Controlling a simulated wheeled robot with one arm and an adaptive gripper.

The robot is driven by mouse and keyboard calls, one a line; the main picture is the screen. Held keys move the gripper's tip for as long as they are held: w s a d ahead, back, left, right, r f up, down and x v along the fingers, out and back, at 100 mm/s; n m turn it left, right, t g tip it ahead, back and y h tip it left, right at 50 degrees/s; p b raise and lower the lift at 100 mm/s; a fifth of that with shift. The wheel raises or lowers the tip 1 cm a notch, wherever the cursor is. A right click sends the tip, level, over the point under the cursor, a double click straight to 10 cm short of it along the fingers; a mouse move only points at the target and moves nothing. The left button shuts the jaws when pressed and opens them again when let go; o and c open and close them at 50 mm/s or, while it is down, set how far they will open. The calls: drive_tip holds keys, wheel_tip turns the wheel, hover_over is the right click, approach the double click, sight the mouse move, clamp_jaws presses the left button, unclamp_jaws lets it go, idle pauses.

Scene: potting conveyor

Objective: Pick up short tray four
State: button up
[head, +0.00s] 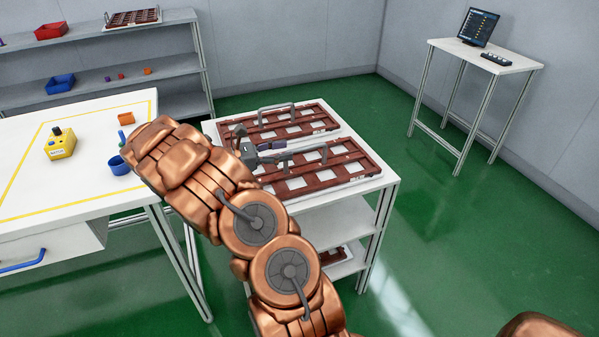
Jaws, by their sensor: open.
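Two reddish-brown slotted trays with grey bar handles lie on top of a white cart: a far tray (318,119) and a near tray (350,164). I cannot read a number on either, so I cannot tell which is short tray four. My gripper (272,151) is open at the left end of the near tray, close to its handle. I cannot tell whether it touches the handle. My copper arm hides the left part of the near tray.
Another tray (333,256) shows on the cart's lower shelf, and one (133,18) lies on the back shelf. A white table (90,185) at left holds a yellow box (60,145) and blue cup (119,166). Green floor is clear at right, before a monitor stand (486,58).

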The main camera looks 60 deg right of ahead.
sight(302, 149)
drive_tip(key=shift+n+h, duration=0.5)
drive_tip(key=shift+n, duration=0.1)
drive_tip(key=w+f, duration=0.1)
drive_tip(key=d+f+b, duration=0.1)
drive_tip(key=f, duration=0.1)
drive_tip(key=w+f+b, duration=0.1)
drive_tip(key=shift+w+d+f, duration=0.15)
drive_tip(key=shift+w+f, duration=0.05)
drive_tip(key=shift+w, duration=0.1)
drive_tip(key=shift+x, duration=1.3)
drive_tip(key=s+d, duration=0.1)
drive_tip(key=s+d+r, duration=0.1)
drive_tip(key=d, duration=0.1)
drive_tip(key=shift+s+d+r+p, duration=0.25)
drive_tip(key=shift+s+p, duration=0.05)
drive_tip(key=shift+s, duration=0.1)
drive_tip(key=shift+s+d+f, duration=0.1)
drive_tip(key=shift+s+d, duration=0.1)
drive_tip(key=shift+d, duration=0.1)
drive_tip(key=shift+c, duration=0.2)
clamp_jaws()
